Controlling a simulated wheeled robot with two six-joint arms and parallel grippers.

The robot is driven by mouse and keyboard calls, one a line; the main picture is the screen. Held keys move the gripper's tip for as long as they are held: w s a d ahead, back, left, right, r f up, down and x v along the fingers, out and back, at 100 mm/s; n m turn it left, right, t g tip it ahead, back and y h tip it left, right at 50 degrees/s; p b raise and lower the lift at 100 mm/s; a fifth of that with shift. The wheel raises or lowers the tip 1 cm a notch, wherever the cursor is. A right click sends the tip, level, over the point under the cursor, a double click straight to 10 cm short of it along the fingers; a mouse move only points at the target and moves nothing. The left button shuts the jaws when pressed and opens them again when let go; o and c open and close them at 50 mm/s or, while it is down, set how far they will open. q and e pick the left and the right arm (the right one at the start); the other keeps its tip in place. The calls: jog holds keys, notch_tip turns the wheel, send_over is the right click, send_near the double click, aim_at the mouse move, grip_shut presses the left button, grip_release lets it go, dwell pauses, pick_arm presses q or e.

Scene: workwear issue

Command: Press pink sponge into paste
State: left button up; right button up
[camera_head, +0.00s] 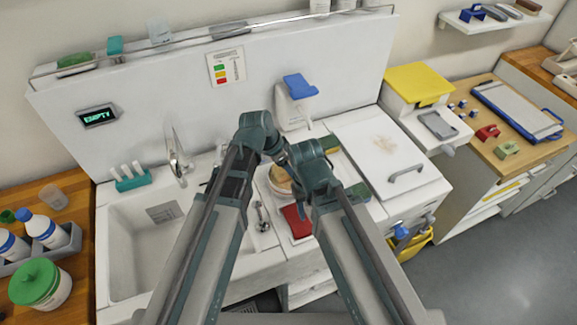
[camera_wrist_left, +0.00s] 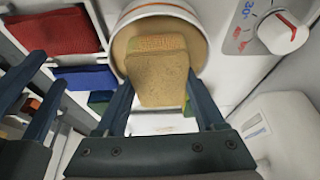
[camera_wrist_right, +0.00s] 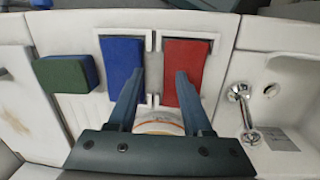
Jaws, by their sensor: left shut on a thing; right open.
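My left gripper (camera_wrist_left: 160,88) is shut on a block-shaped sponge (camera_wrist_left: 158,75) that looks tan-orange, not clearly pink. The sponge is at the round white tub (camera_wrist_left: 118,40) with tan paste; its far end overlaps the paste in the left wrist view, and I cannot tell how deeply it touches. In the head view the tub with its tan contents (camera_head: 280,180) is partly hidden by my arms. My right gripper (camera_wrist_right: 158,85) is open and empty, above the blue pad (camera_wrist_right: 122,58) and red pad (camera_wrist_right: 185,68). A white tub rim (camera_wrist_right: 160,122) shows between its fingers.
A green-topped blue sponge (camera_wrist_right: 65,75) lies beside the blue pad. A metal tap fitting (camera_wrist_right: 243,105) stands right of the red pad. A dial (camera_wrist_left: 283,33) is close to the tub. The sink (camera_head: 150,240) is at left and a white lid with a handle (camera_head: 390,150) at right.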

pick_arm(q)
jog(key=shift+r+p, duration=2.7)
jog(key=shift+r, duration=0.3)
pick_arm(e)
notch_tip(320, 180, up, 6)
jog(key=shift+f, duration=0.1)
pick_arm(q)
notch_tip(320, 180, down, 5)
jog(key=b, duration=0.5)
pick_arm(e)
notch_tip(320, 180, down, 5)
jog(key=shift+r, duration=0.1)
pick_arm(q)
jog(key=shift+r, duration=0.15)
pick_arm(e)
jog(key=shift+r, duration=0.15)
